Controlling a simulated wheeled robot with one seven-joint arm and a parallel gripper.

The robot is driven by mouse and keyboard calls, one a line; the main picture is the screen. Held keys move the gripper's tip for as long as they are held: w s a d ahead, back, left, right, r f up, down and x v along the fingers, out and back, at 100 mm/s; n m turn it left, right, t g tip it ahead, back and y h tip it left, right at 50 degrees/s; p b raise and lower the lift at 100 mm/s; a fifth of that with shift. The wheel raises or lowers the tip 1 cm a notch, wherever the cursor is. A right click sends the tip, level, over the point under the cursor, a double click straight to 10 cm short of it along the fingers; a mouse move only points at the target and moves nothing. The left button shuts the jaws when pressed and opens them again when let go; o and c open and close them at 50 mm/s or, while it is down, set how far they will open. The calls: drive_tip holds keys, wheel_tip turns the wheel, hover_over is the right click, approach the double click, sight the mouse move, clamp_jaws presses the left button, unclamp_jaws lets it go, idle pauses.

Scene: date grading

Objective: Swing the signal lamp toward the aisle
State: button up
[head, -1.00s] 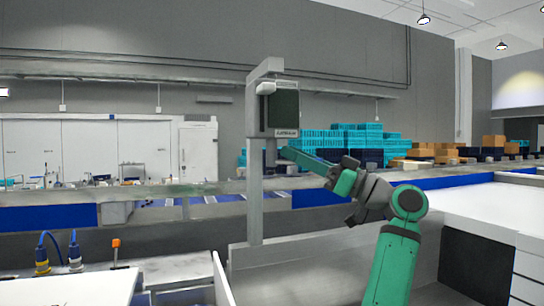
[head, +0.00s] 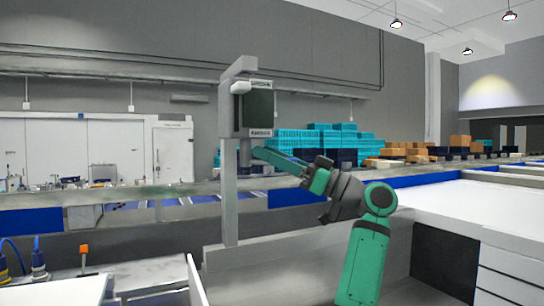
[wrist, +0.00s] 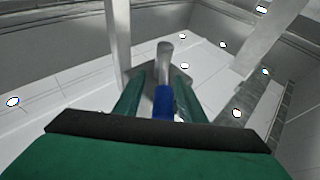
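A grey post (head: 230,190) stands on the near side of the work line. A box with a dark face (head: 260,108) hangs near its top, with a small white cylinder (head: 241,87) at its upper left; which part is the signal lamp is not clear. A grey rod (head: 246,154) hangs below the box. My gripper (head: 256,153) is beside this rod, reaching in from the right. In the wrist view, a grey rod (wrist: 164,58) with a blue lower part (wrist: 163,104) stands between my two green fingers, with a gap showing on the left. Contact cannot be told.
A long grey rail (head: 120,192) runs behind the post. Stacked turquoise crates (head: 325,140) stand farther back. A white table (head: 465,210) lies on the right. Blue plugs (head: 38,262) and an orange-topped stub (head: 84,250) are at the lower left.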

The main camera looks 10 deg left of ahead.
drive_tip(key=v, duration=1.1)
drive_tip(key=shift+r, duration=0.1)
drive_tip(key=shift+w, duration=0.1)
